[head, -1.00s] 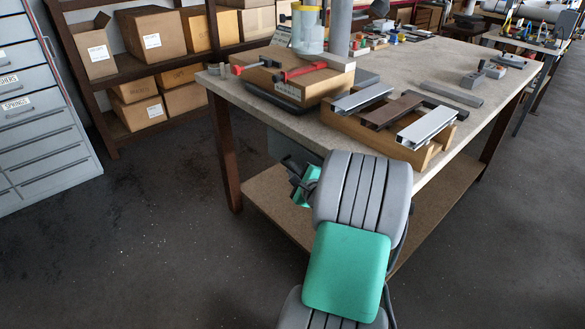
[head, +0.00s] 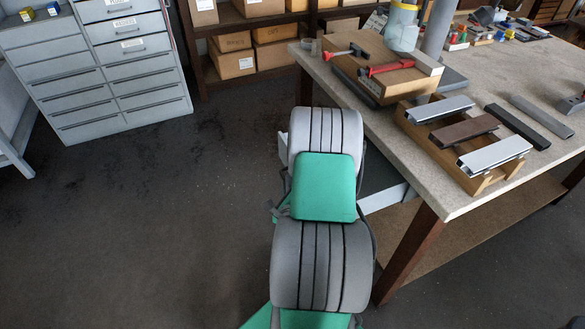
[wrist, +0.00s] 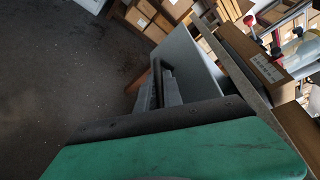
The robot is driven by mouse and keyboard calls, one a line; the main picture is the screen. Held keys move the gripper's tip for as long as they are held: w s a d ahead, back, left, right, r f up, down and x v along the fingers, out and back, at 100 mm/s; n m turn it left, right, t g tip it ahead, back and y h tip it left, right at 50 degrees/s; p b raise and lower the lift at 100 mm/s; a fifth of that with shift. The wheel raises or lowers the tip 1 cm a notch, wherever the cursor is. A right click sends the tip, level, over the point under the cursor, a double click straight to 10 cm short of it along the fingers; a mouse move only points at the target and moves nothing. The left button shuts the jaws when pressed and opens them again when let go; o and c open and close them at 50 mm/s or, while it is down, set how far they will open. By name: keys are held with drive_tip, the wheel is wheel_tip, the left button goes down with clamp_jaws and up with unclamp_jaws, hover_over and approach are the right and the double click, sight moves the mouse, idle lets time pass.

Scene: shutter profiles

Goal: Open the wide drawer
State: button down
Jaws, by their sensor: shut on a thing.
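The wide drawer (head: 386,198) is a grey drawer under the workbench top. In the head view its pale front edge shows on both sides of my arm, standing out from the bench, so it is partly open. In the wrist view its grey front panel (wrist: 190,52) slants beside the bench edge, with a dark bar-like handle (wrist: 166,76) on it. My gripper (wrist: 160,92) is shut on the handle at the panel. My arm hides the gripper and the middle of the drawer in the head view. The drawer's inside is mostly hidden.
The workbench top (head: 370,120) holds a wooden block with red-handled tools (head: 395,68) and a wooden rack of shutter profiles (head: 465,150). A grey drawer cabinet (head: 100,75) stands at the back left. Shelves with cardboard boxes (head: 233,62) stand behind. The floor at left is clear.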

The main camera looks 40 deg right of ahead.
drive_tip(key=shift+w+a, duration=0.25)
drive_tip(key=shift+a, duration=0.45)
drive_tip(key=c, duration=1.5)
unclamp_jaws()
drive_tip(key=shift+d, duration=0.1)
drive_tip(key=b+v, duration=0.3)
drive_tip(key=v, duration=0.4)
drive_tip(key=shift+s+a, duration=0.25)
drive_tip(key=shift+s, duration=0.1)
